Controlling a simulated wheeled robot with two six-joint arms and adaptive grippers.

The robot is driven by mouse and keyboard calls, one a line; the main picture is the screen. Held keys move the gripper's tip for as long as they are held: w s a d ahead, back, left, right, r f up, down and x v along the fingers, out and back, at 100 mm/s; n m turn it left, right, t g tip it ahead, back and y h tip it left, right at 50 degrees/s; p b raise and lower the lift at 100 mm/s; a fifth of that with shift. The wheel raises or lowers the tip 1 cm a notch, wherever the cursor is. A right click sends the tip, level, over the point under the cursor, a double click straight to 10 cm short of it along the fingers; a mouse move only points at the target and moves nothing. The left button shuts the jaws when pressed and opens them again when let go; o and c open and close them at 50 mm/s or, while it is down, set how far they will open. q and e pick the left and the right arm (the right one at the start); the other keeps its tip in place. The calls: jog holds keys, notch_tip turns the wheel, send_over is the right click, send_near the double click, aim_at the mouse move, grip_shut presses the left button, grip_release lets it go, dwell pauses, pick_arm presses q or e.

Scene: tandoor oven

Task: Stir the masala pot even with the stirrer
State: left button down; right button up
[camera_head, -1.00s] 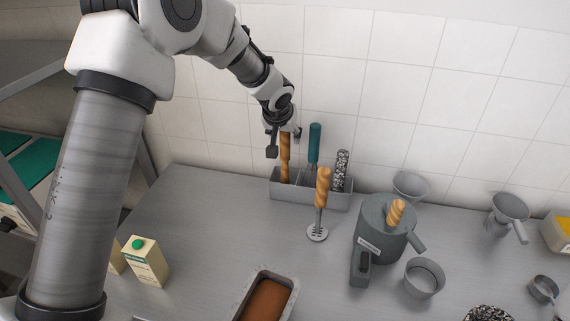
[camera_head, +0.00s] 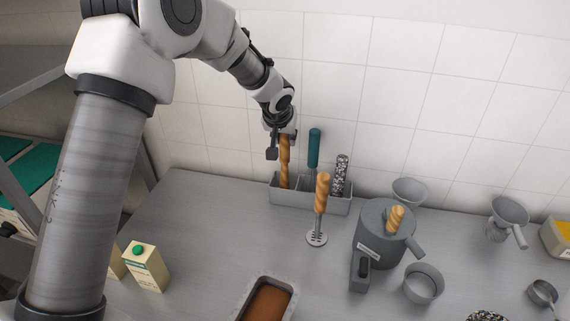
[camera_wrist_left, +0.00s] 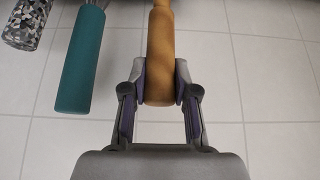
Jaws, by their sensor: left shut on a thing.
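My left gripper (camera_head: 282,139) is shut on an orange wooden-looking handle (camera_head: 284,172) that stands upright in a grey holder (camera_head: 322,203). In the left wrist view the two fingers (camera_wrist_left: 159,80) press on both sides of the end of this handle (camera_wrist_left: 160,40). The tool's lower end is hidden in the holder, so I cannot tell its kind. A grey lidded pot (camera_head: 371,222) with an orange knob and a label too small to read stands to the right. My right gripper is not in view.
A teal-handled tool (camera_head: 314,148) and a speckled-handled one (camera_head: 341,174) stand close beside the held handle. A masher (camera_head: 321,195) stands in front. A pan of brown contents (camera_head: 268,303), a carton (camera_head: 147,268) and a grey cup (camera_head: 423,284) are nearer.

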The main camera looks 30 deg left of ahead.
pick_arm(q)
jog(key=shift+s+r+p, duration=0.1)
jog(key=shift+r+p, duration=2.1)
jog(key=shift+r, duration=1.35)
jog(key=shift+f, duration=0.1)
